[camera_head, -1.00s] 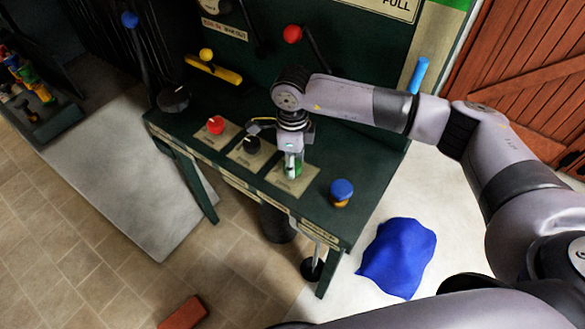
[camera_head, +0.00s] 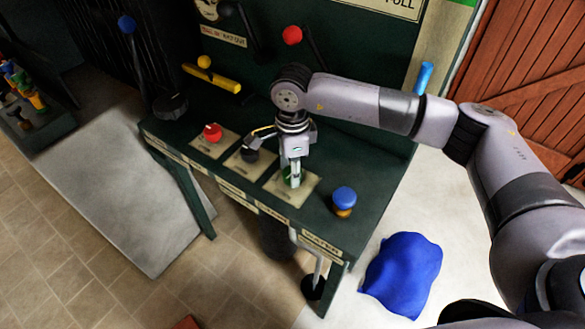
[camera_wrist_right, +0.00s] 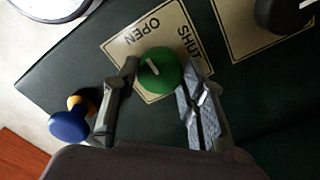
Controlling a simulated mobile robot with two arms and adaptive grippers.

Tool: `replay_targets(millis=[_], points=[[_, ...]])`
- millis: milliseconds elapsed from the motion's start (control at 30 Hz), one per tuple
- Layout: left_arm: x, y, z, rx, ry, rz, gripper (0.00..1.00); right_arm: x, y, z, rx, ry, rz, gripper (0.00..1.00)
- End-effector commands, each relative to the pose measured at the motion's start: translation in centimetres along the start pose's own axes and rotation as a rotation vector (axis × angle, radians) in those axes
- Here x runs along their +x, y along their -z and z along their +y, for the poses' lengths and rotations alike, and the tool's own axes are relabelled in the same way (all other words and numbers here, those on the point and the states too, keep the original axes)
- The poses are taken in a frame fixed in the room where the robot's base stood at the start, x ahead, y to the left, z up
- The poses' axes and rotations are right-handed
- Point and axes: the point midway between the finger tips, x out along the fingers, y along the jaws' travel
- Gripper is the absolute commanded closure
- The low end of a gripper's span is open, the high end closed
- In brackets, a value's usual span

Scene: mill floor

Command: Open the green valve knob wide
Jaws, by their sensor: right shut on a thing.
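The green valve knob (camera_wrist_right: 160,74) sits on a cream plate (camera_wrist_right: 122,45) lettered OPEN and SHUT in the right wrist view. A short white mark on the knob's top slants toward the upper left, to the side of the word OPEN. My right gripper (camera_wrist_right: 158,92) has one finger on each side of the knob and is shut on it. In the head view my right gripper (camera_head: 292,180) points down onto the green bench and hides most of the knob (camera_head: 287,173). My left gripper is not in view.
A black knob (camera_head: 249,155) and a red knob (camera_head: 212,133) stand left of the gripper on their own plates. A blue-and-yellow knob (camera_head: 344,200) stands to its right. Levers rise from the panel behind. A blue cloth (camera_head: 402,272) lies on the floor.

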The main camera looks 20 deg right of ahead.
Motion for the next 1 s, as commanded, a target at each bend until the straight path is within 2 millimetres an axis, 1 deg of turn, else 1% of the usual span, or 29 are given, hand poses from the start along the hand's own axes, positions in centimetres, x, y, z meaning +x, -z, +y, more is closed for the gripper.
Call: replay_targets(millis=[167, 200, 467, 500, 800, 867, 967, 1000], points=[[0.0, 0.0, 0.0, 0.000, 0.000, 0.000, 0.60, 0.0, 0.0, 0.0, -0.002, 0.000, 0.000, 0.90], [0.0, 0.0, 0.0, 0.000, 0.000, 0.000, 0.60, 0.0, 0.0, 0.0, -0.002, 0.000, 0.000, 0.60], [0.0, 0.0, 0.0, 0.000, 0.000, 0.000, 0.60, 0.0, 0.0, 0.0, -0.001, 0.000, 0.000, 0.43], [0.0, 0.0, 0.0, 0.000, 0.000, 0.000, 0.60, 0.0, 0.0, 0.0, -0.001, 0.000, 0.000, 0.41], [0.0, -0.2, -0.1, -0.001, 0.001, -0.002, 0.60, -0.2, 0.0, 0.0, 0.000, 0.001, 0.000, 0.41], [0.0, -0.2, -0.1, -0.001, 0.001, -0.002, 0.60, -0.7, 0.0, -0.1, 0.000, 0.002, 0.000, 0.41], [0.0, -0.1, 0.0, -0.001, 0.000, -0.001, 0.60, -2.0, 0.0, -0.1, 0.001, 0.004, -0.002, 0.41], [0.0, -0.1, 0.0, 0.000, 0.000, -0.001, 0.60, -2.8, 0.0, -0.1, 0.001, 0.004, -0.001, 0.41]])
